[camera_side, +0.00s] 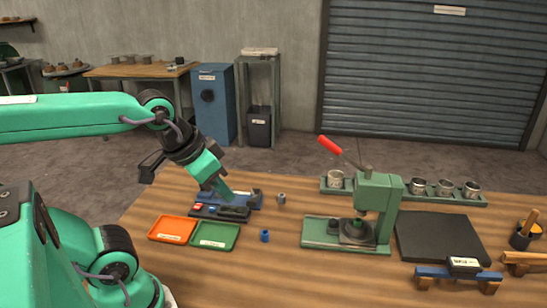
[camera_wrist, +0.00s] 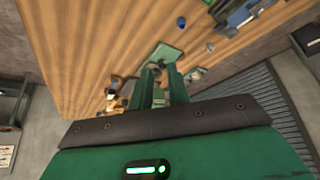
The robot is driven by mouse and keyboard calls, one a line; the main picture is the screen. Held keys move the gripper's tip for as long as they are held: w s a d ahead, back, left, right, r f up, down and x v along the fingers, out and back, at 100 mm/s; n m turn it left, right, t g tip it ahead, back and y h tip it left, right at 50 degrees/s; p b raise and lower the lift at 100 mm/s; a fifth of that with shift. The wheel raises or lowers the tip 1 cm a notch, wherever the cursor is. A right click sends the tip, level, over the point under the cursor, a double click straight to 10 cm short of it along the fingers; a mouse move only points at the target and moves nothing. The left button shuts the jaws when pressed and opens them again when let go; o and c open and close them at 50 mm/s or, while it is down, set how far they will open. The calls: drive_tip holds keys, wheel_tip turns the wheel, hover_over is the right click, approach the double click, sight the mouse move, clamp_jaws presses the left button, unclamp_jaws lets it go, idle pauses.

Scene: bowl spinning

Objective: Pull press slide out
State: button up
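The green press (camera_side: 377,205) stands right of centre in the side view, with a red-handled lever (camera_side: 331,146) raised up and to the left. Its low green slide plate (camera_side: 318,234) reaches out to the left at the foot, with a dark round die (camera_side: 356,231) under the press head. My gripper (camera_side: 229,194) is well left of the press, tilted down over a dark and blue fixture. In the wrist view its two green fingers (camera_wrist: 162,82) show a gap between them, with nothing seen held. The press shows small beyond the fingers, partly hidden.
An orange tray (camera_side: 172,229) and a green tray (camera_side: 214,236) lie at the table's front left. A small blue cylinder (camera_side: 265,236) and a grey one (camera_side: 281,198) stand between gripper and press. A green rack (camera_side: 462,200) with metal cups is behind. A dark mat (camera_side: 440,237) lies right.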

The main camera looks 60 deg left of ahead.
drive_tip(key=o, duration=0.3)
drive_tip(key=shift+w, duration=0.15)
drive_tip(key=shift+o, duration=0.8)
drive_tip(key=shift+w+f, duration=0.15)
drive_tip(key=shift+w, duration=0.15)
drive_tip(key=w+d+f+t, duration=0.1)
drive_tip(key=w+f+t, duration=0.2)
drive_tip(key=w+f, duration=0.45)
drive_tip(key=w+d+f+t, duration=0.15)
drive_tip(key=w+f, duration=0.35)
drive_tip(key=w, duration=0.6)
drive_tip(key=t, duration=0.3)
approach(331, 223)
drive_tip(key=shift+w+a+r+g+h, duration=0.2)
drive_tip(key=shift+w+r+g+h, duration=0.05)
drive_tip(key=shift+w+r+h, duration=0.1)
drive_tip(key=shift+d+f+t, duration=0.1)
drive_tip(key=shift+f+t, duration=0.4)
drive_tip(key=shift+f, duration=0.25)
drive_tip(key=shift+w, duration=0.1)
drive_tip(key=shift+x, duration=3.85)
